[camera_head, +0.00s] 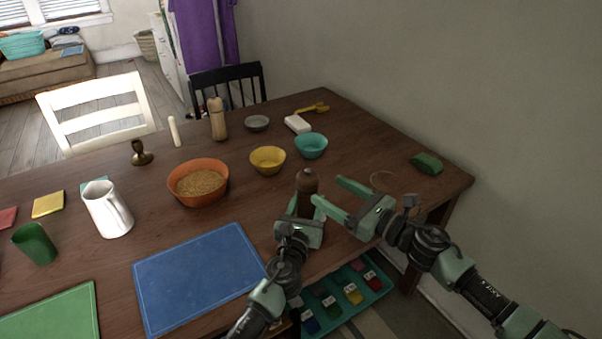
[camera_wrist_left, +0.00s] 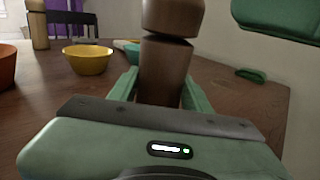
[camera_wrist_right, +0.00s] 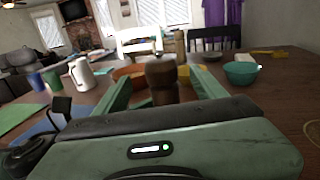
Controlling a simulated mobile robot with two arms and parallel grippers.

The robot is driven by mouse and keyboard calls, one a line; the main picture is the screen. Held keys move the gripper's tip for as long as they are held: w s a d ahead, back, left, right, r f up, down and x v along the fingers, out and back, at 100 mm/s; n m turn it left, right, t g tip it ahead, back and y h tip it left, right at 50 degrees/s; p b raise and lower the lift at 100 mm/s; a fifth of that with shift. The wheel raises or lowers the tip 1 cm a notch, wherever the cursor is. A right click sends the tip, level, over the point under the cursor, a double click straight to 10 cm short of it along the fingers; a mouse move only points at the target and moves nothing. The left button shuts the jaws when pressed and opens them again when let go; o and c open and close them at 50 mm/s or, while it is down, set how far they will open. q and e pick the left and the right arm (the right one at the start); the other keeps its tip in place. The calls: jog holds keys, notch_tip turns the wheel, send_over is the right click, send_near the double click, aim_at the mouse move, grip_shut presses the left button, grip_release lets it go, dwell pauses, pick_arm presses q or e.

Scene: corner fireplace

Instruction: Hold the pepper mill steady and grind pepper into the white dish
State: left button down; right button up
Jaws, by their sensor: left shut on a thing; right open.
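The dark brown pepper mill (camera_head: 307,183) stands upright near the table's front edge. My left gripper (camera_head: 305,211) is shut around its lower body; the left wrist view shows the mill (camera_wrist_left: 164,72) between its fingers. My right gripper (camera_head: 327,190) is open beside the mill's head, on its right. In the right wrist view, the mill's head (camera_wrist_right: 162,78) appears in line with the gap between the open fingers, apparently untouched. I cannot clearly identify a white dish; a small white block-like object (camera_head: 297,124) lies toward the back.
An orange bowl (camera_head: 198,184) with grainy contents, a yellow bowl (camera_head: 268,161) and a teal bowl (camera_head: 311,146) stand behind the mill. A blue board (camera_head: 198,277) lies left of my left arm. A green object (camera_head: 427,163) lies at the right end.

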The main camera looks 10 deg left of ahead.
aim_at(301, 173)
jog(key=x, duration=1)
jog(key=shift+w+a, duration=0.25)
jog(key=shift+a, duration=0.05)
jog(key=c, duration=1.4)
